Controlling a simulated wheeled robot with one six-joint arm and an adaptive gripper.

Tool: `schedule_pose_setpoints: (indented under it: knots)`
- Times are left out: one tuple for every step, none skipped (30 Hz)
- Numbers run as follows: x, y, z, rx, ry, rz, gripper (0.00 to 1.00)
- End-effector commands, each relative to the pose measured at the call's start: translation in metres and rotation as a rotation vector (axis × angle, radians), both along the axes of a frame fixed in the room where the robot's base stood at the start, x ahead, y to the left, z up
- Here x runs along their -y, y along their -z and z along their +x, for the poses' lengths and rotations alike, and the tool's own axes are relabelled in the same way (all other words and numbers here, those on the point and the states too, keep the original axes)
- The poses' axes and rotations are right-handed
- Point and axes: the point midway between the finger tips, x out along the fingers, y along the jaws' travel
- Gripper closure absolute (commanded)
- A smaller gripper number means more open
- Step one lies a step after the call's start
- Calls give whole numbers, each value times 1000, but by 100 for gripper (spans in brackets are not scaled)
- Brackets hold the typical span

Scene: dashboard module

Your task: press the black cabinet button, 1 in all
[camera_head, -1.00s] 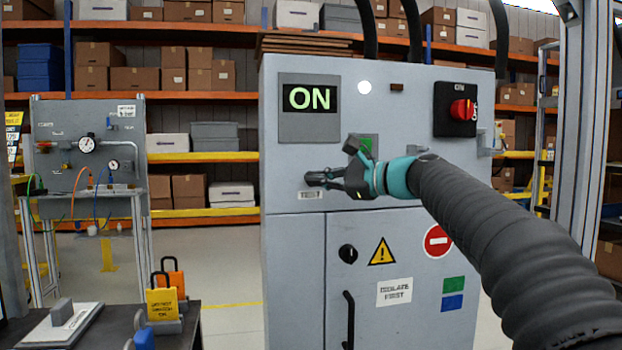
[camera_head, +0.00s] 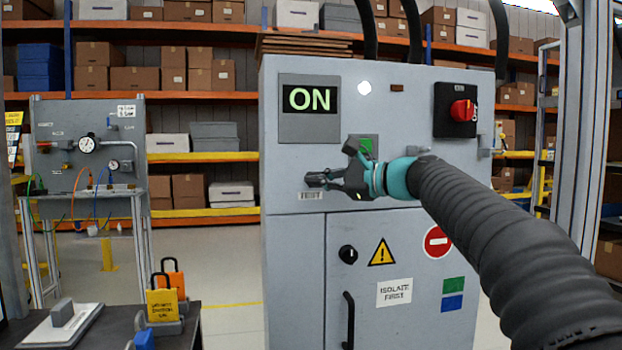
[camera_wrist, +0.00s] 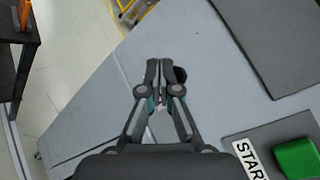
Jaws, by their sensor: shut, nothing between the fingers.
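The grey cabinet (camera_head: 290,240) stands in the middle of the head view. The black cabinet button (camera_wrist: 181,75) shows partly in the wrist view, just right of my fingertips and partly hidden by them. In the head view my gripper covers the place above the TEST label (camera_head: 311,195), so the button is not clear there. My gripper (camera_head: 312,180) is shut and empty, with its tips at the cabinet face; it also shows in the wrist view (camera_wrist: 159,66). I cannot tell whether the tips touch the button or the face.
A green button (camera_head: 366,146), labelled START in the wrist view, sits behind my wrist. A display (camera_head: 309,99) reads ON. A red rotary switch (camera_head: 462,110) is at upper right. A black knob (camera_head: 348,254) and handle (camera_head: 348,320) are below.

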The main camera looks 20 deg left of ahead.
Motion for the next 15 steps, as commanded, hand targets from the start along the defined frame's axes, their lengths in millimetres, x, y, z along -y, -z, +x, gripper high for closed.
schedule_pose_setpoints:
  knots:
    - [-1, -2, 1, -1, 0, 0, 100]
    - [-1, -2, 2, -1, 0, 0, 100]
    - [-2, -2, 3, -1, 0, 0, 100]
    - [-2, -2, 4, 0, 0, 0, 100]
    - [-3, -2, 5, 0, 0, 0, 100]
    - [-3, -1, 5, 0, 0, 0, 100]
    - [-3, -1, 5, 0, 0, 0, 100]
    - [-3, 0, 5, 0, 0, 0, 100]
    - [-3, 0, 5, 0, 0, 0, 100]
    - [-3, 0, 5, 0, 0, 0, 100]
    - [-3, 0, 5, 0, 0, 0, 100]
    - [-3, 0, 5, 0, 0, 0, 100]
    - [-3, 0, 5, 0, 0, 0, 100]
    - [-3, 0, 5, 0, 0, 0, 100]
    - [-3, 0, 5, 0, 0, 0, 100]
